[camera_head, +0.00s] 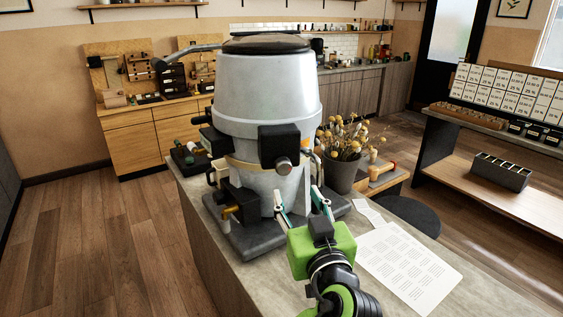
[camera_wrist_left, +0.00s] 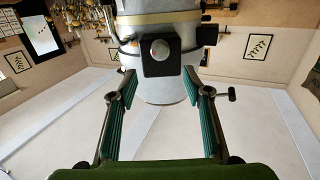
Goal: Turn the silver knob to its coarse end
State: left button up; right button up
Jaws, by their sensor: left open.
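The silver knob (camera_head: 284,166) is a short round knob on a black box (camera_head: 278,143) on the front of a large grey machine (camera_head: 262,95). It also shows in the left wrist view (camera_wrist_left: 160,50), near the top centre. My left gripper (camera_head: 298,192) is open and empty, with its fingers reaching up toward the machine, below the knob. In the left wrist view, its teal-padded fingers (camera_wrist_left: 156,78) stand wide apart, with the knob between and beyond them, apart from both. No coarse or fine marking can be read. My right gripper is not in view.
The machine stands on a grey counter (camera_head: 480,290). A pot of dried yellow flowers (camera_head: 342,172) stands close to its right. Printed sheets (camera_head: 408,266) lie to the right of my arm. Another black fitting with a brass spout (camera_head: 230,212) juts out at the machine's lower left.

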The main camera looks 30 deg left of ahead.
pick_arm(q)
jog(key=p, duration=0.3)
send_near(285, 168)
jog(key=x, duration=0.3)
jog(key=p+x, duration=0.1)
jog(key=x, duration=0.5)
jog(key=shift+r+p, duration=0.1)
jog(key=shift+p, duration=0.3)
jog(key=shift+w+a, duration=0.25)
jog(key=shift+a, duration=0.05)
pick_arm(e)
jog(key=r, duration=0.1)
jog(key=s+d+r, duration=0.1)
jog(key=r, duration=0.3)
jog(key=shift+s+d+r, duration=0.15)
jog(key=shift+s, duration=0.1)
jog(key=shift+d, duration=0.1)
pick_arm(q)
jog(key=c, duration=1.1)
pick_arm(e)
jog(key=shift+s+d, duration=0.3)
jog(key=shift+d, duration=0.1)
